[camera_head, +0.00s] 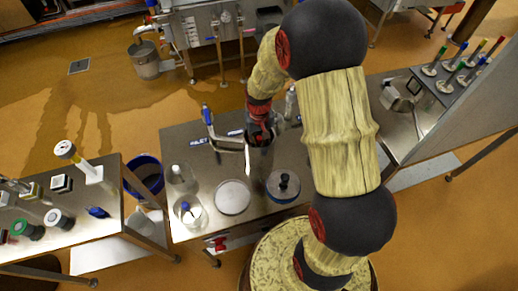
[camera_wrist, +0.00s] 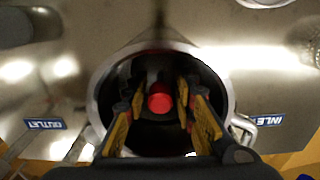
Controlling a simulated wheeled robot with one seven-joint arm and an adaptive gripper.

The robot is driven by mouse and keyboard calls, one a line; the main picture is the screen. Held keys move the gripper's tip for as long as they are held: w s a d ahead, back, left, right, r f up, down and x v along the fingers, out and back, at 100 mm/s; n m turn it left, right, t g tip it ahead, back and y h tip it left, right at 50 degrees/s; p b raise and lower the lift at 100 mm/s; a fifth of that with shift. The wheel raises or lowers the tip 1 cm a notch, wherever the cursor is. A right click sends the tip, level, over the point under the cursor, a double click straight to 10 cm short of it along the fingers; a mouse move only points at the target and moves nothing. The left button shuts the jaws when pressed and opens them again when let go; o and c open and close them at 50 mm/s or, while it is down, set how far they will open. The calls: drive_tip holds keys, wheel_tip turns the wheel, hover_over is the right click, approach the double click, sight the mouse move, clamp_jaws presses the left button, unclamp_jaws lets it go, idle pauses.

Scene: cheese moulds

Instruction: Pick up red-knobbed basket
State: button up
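The red knob (camera_wrist: 159,97) of the basket shows in the wrist view, down inside a round metal vessel (camera_wrist: 98,84). The basket's body is dark and mostly hidden in the vessel. My gripper (camera_wrist: 160,101) points down into the vessel mouth, with one yellow-padded finger on each side of the knob. The fingers are apart, with a visible gap to the knob on both sides. In the head view my gripper (camera_head: 260,137) is at the top of the upright metal vessel (camera_head: 259,168), and the knob is hidden there.
The vessel stands on a steel table (camera_head: 190,137) with OUTLET and INLET labels. A white round lid (camera_head: 233,197), a dark-knobbed round piece (camera_head: 283,186) and glass jars (camera_head: 190,213) stand close by. A side table (camera_head: 80,232) with small items is at left.

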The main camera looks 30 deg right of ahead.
drive_tip(key=shift+f, duration=0.55)
drive_tip(key=shift+c, duration=0.8)
clamp_jaws()
drive_tip(key=shift+r, duration=0.1)
